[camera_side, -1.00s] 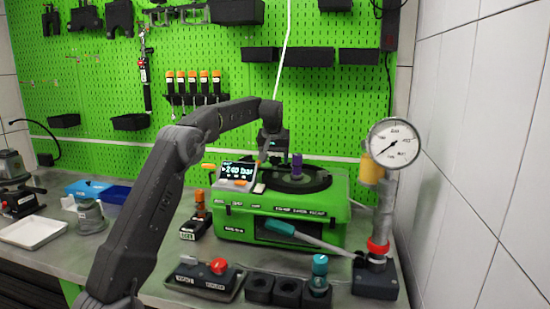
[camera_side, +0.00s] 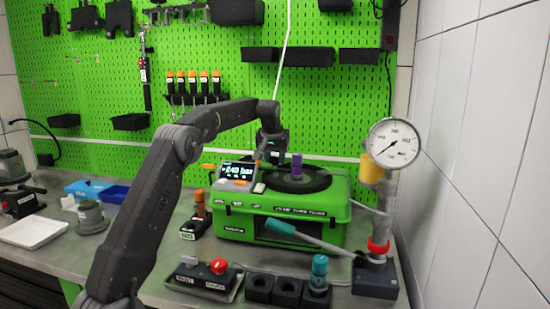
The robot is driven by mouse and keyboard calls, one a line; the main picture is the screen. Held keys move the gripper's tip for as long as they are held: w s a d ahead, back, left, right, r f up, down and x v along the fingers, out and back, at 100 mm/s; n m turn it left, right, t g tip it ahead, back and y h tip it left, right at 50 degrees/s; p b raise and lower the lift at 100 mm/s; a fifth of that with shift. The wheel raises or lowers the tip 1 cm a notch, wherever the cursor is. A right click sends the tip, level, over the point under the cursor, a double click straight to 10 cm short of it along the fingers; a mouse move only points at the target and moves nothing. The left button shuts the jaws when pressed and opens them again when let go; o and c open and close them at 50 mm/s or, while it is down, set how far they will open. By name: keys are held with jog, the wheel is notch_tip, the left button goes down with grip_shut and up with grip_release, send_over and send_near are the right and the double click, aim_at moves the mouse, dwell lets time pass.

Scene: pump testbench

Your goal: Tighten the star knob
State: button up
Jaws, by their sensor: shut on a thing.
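My gripper (camera_side: 272,158) points down at the back of the green pump case (camera_side: 322,207), behind the display and left of the purple cylinder. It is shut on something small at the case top. I take this to be the star knob, but the fingers and the display hide its shape. I cannot tell how far the knob is turned.
A lit display (camera_side: 238,171) stands on the case, with a purple cylinder (camera_side: 297,166) on the dark round top. A teal-handled lever (camera_side: 283,227) slopes toward the gauge (camera_side: 395,141) column at right. A red-button box (camera_side: 212,270) and black blocks (camera_side: 260,288) stand in front.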

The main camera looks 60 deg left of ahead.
jog(key=m+h, duration=0.1)
jog(key=m, duration=0.2)
jog(key=m+t+h, duration=0.1)
jog(key=m, duration=0.1)
jog(key=shift+a+m, duration=0.1)
jog(key=shift+m, duration=0.3)
dwell(0.4)
jog(key=o, duration=0.9)
jog(key=shift+r, duration=0.1)
jog(key=v, duration=1.3)
jog(key=shift+s+r, duration=0.25)
